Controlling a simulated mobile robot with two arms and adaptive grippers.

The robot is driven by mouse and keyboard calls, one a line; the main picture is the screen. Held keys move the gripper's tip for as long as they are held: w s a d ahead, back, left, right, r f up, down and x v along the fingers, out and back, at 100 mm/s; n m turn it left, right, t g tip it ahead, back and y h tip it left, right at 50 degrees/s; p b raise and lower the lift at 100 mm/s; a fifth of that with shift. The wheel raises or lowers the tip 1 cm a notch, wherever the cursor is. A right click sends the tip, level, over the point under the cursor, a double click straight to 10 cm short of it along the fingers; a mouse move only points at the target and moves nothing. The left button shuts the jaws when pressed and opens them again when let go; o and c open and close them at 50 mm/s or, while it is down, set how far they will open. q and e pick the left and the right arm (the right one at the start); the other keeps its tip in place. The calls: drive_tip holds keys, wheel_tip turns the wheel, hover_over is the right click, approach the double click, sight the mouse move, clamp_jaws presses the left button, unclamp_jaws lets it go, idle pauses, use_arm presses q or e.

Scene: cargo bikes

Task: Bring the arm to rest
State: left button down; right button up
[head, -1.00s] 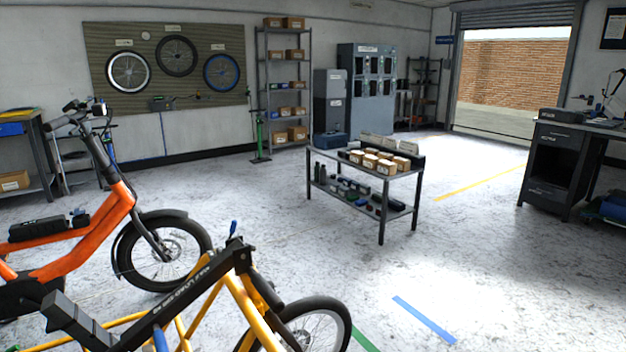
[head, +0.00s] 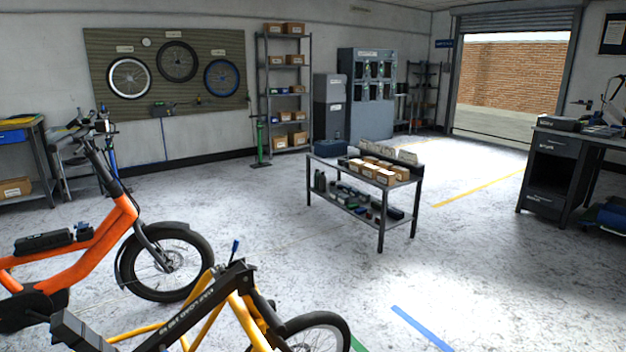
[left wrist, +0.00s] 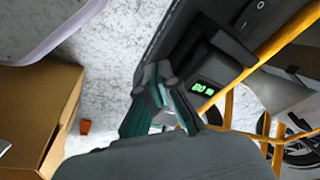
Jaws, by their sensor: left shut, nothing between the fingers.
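My left gripper (left wrist: 165,88) shows only in the left wrist view, with its dark teal fingers closed together and nothing between them. Beyond it is a black unit with a lit green display (left wrist: 201,87), beside yellow frame tubes (left wrist: 285,30). I cannot tell from this view whether the fingers touch the unit. No gripper or arm shows in the head view, and my right gripper is in neither view.
A yellow cargo bike (head: 205,315) and an orange bike (head: 100,240) stand close at lower left. A grey cart (head: 345,205) with boxes stands mid-room. A workbench (head: 550,175) is at right. An open cardboard box (left wrist: 38,110) shows in the wrist view.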

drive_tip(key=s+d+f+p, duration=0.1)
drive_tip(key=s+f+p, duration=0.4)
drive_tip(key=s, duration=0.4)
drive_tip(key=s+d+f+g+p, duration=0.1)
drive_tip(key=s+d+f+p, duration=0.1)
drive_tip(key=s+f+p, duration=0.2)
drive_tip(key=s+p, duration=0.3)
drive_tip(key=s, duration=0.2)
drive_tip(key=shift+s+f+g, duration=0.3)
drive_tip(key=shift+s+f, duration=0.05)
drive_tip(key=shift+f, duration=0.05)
use_arm(q)
drive_tip(key=s+a+f, duration=0.1)
drive_tip(key=s+f, duration=0.4)
drive_tip(key=s, duration=0.4)
drive_tip(key=s+a+f+g, duration=0.1)
drive_tip(key=s+f, duration=0.4)
drive_tip(key=s, duration=0.5)
drive_tip(key=shift+a+g, duration=0.3)
drive_tip(key=shift+a, duration=0.35)
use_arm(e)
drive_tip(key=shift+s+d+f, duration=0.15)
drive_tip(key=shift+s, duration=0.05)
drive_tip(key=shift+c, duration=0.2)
